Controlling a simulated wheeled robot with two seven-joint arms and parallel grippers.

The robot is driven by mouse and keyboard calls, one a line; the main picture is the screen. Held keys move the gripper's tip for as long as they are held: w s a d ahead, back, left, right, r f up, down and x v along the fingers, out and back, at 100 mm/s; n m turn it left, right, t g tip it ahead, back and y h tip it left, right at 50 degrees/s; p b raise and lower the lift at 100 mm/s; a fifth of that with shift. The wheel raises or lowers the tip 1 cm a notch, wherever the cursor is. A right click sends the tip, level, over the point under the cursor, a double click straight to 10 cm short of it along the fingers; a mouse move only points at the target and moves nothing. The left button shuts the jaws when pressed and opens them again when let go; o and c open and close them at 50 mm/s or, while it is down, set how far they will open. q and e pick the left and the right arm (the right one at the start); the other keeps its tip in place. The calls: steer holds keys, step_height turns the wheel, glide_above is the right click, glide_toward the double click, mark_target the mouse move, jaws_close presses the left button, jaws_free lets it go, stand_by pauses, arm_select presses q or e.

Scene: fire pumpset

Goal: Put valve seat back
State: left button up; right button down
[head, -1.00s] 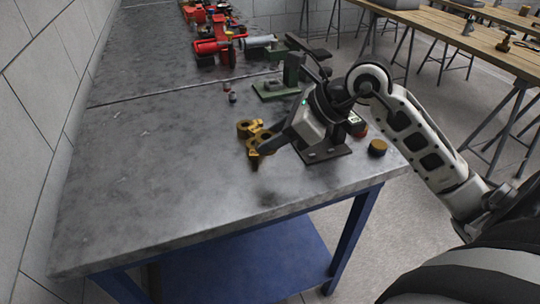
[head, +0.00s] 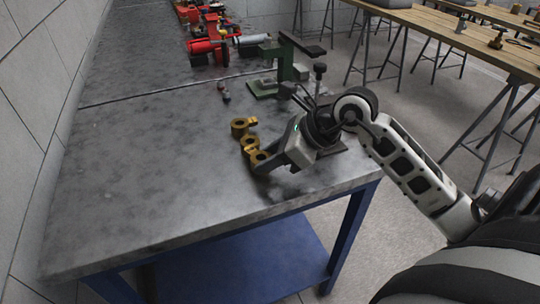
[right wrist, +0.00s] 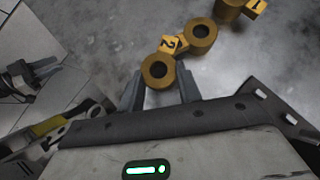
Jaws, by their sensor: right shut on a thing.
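Several brass rings with yellow numbered tags lie close together on the grey workbench. In the head view, the near brass ring (head: 259,157) is at the fingertips of my right gripper (head: 268,164). In the right wrist view, this ring (right wrist: 158,71) is between the fingers of the right gripper (right wrist: 160,88), which is shut on it. A tag marked 2 (right wrist: 171,44) sits between it and a second ring (right wrist: 201,35). A farther brass ring (right wrist: 228,9) has a tag marked 1 (right wrist: 256,7); it also shows in the head view (head: 239,127).
A green stand (head: 284,68) and small dark parts (head: 224,91) are farther back on the workbench (head: 130,200). Red pump parts (head: 203,45) lie at the far end. The bench's left and front areas are clear. A wall runs along the left.

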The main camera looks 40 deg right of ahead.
steer(key=shift+f, duration=0.2)
steer(key=c, duration=1)
jaws_free()
steer(key=shift+o, duration=0.2)
steer(key=shift+r, duration=0.1)
steer(key=shift+r+p, duration=0.25)
steer(key=shift+p, duration=0.05)
steer(key=shift+r+p, duration=0.55)
steer(key=shift+p, duration=0.05)
steer(key=b+v, duration=0.1)
steer(key=v, duration=0.4)
steer(key=shift+s+d+f, duration=0.1)
steer(key=shift+s+f, duration=0.05)
steer(key=shift+f, duration=0.05)
arm_select(q)
steer(key=shift+r, duration=0.15)
arm_select(e)
steer(key=v, duration=0.6)
steer(key=shift+s+r, duration=0.15)
steer(key=shift+r, duration=0.2)
